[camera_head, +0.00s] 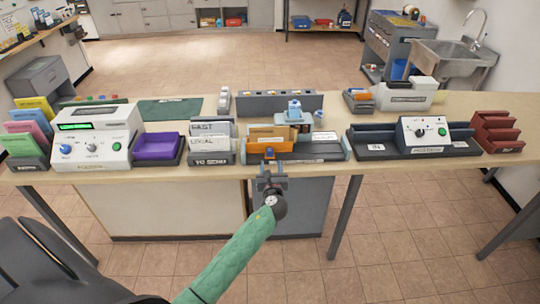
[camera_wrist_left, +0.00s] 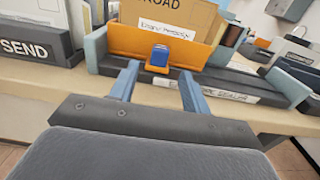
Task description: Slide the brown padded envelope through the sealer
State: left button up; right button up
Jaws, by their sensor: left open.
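The brown padded envelope (camera_head: 268,132) stands upright in an orange carriage (camera_head: 268,147) at the left part of the sealer (camera_head: 328,152). In the left wrist view the envelope (camera_wrist_left: 178,18) shows large print, and the carriage (camera_wrist_left: 122,40) has a small blue handle (camera_wrist_left: 160,57) on its front. My left gripper (camera_head: 270,174) is at the table's front edge, before the carriage. Its two blue fingers (camera_wrist_left: 158,80) are open and empty, with the handle just beyond the gap between them. My right gripper is not in view.
A grey sorter marked SEND (camera_head: 211,152) stands close left of the sealer. A purple tray (camera_head: 157,147) and a machine with a green display (camera_head: 95,137) are farther left. A dark machine with a long track (camera_head: 413,138) and red stepped trays (camera_head: 497,131) stand right.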

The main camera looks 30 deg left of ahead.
aim_at(270, 154)
pick_arm(q)
jog(key=p+x, duration=0.1)
jog(key=x, duration=0.4)
jog(key=shift+p, duration=0.3)
jog(key=shift+w+a, duration=0.35)
jog(key=shift+w, duration=0.15)
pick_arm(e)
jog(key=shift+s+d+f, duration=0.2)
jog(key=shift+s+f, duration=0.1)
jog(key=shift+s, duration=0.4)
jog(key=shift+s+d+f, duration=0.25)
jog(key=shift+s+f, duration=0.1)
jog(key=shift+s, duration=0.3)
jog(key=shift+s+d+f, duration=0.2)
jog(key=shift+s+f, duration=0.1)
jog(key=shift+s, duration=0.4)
pick_arm(q)
jog(key=shift+c, duration=0.2)
grip_shut()
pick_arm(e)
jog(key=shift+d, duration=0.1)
